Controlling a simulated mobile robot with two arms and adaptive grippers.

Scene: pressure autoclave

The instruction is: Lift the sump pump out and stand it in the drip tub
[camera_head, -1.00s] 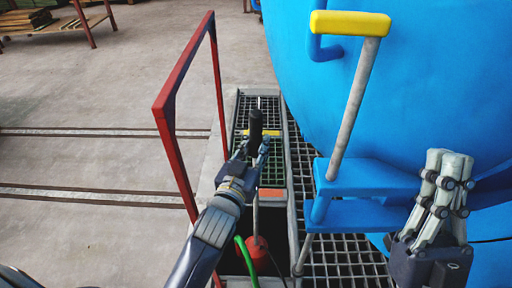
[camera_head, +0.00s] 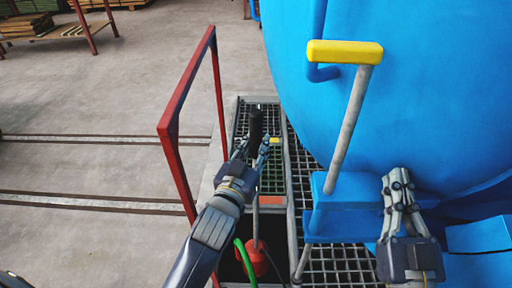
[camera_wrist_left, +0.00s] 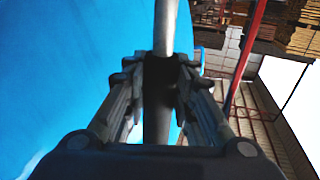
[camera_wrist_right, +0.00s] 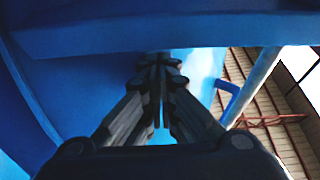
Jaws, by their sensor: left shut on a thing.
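The sump pump is a red body (camera_head: 257,263) low in the open pit, with a thin grey rod (camera_head: 256,222) rising from it to a black grip (camera_head: 256,125). A green hose (camera_head: 243,258) and a dark cable run beside it. My left gripper (camera_head: 258,150) is shut on the black grip; in the left wrist view, the fingers (camera_wrist_left: 161,85) close around it and a grey rod (camera_wrist_left: 165,25). My right gripper (camera_head: 396,178) is shut and empty beside the blue steps; its fingers (camera_wrist_right: 160,75) meet in the right wrist view. I cannot make out a drip tub.
A red guard rail (camera_head: 180,120) stands left of the pit. A yellow-topped grey handle (camera_head: 345,52) and blue steps (camera_head: 350,190) stand to the right, before the big blue vessel (camera_head: 420,100). Metal grating (camera_head: 340,258) borders the pit.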

